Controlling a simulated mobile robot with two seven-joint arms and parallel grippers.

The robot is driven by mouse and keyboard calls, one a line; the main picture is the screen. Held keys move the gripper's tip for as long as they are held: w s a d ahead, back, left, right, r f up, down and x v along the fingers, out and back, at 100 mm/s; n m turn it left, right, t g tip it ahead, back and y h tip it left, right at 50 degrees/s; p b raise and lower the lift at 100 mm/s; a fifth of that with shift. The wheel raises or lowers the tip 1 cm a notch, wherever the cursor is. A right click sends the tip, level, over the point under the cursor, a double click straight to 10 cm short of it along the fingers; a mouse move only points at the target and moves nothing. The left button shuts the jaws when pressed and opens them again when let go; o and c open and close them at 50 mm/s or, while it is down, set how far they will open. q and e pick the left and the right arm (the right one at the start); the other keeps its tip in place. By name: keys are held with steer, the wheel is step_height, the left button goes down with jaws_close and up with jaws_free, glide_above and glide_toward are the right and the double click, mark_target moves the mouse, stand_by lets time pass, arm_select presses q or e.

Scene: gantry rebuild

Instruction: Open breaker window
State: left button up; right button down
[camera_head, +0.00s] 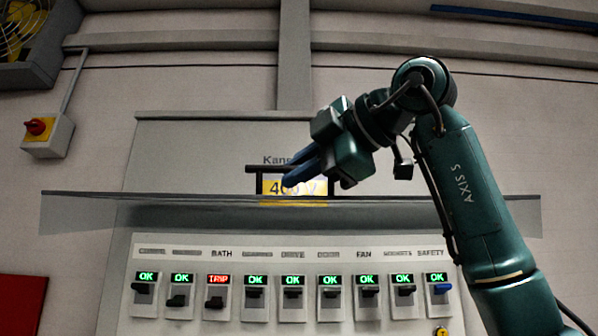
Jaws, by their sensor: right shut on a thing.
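The breaker window (130,205) is a wide, see-through panel on the front of the grey breaker cabinet (190,150). It is swung up and shows nearly edge-on as a thin dark band above the breaker row. Its black handle (262,169) stands up from the panel's middle. My right gripper (298,172), with blue fingers, comes in from the right and is shut on the handle. The fingers and gripper body hide part of the handle and of the yellow label (275,187) behind. My left gripper is not in view.
Below the window is a row of several breakers, most lit green "OK"; the BATH breaker (215,292) reads red "TRIP". A red panel (20,303) is at lower left.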

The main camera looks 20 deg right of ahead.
steer(key=c, duration=1.5)
jaws_free()
steer(key=shift+s+d, duration=0.35)
steer(key=shift+s, duration=0.1)
arm_select(q)
steer(key=b, duration=0.2)
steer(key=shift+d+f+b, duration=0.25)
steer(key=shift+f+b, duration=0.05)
arm_select(e)
steer(key=v, duration=1.2)
steer(key=shift+a+r, duration=0.1)
steer(key=shift+r, duration=0.05)
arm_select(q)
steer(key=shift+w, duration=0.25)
